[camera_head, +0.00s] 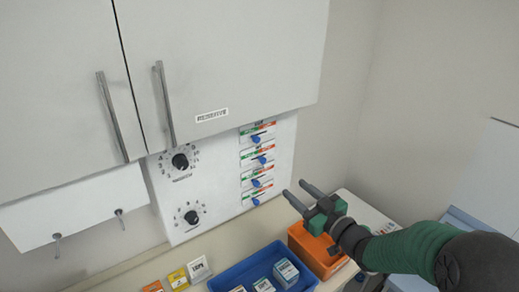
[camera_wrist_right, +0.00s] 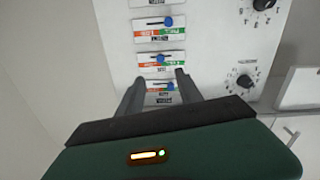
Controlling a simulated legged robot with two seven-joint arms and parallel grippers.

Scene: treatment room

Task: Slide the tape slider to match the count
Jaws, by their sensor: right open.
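The wall panel carries several sliders in a column, each a printed strip with green, white and orange parts and a blue knob. In the head view the knobs are the top one (camera_head: 256,138), the second (camera_head: 262,160), the third (camera_head: 256,183) and the lowest (camera_head: 255,201). The print is too small to tell which is the tape slider. My right gripper (camera_head: 292,188) is open and empty, just right of the lower sliders. In the right wrist view its fingers (camera_wrist_right: 158,78) flank a strip with a blue knob (camera_wrist_right: 169,87); contact cannot be told. My left gripper is out of view.
Left of the sliders are an upper dial (camera_head: 180,161) and a lower dial (camera_head: 192,217). A white cabinet (camera_head: 230,50) hangs above. Below stand a blue tray (camera_head: 222,280) holding small boxes, an orange bin (camera_head: 300,238) and small boxes on the counter.

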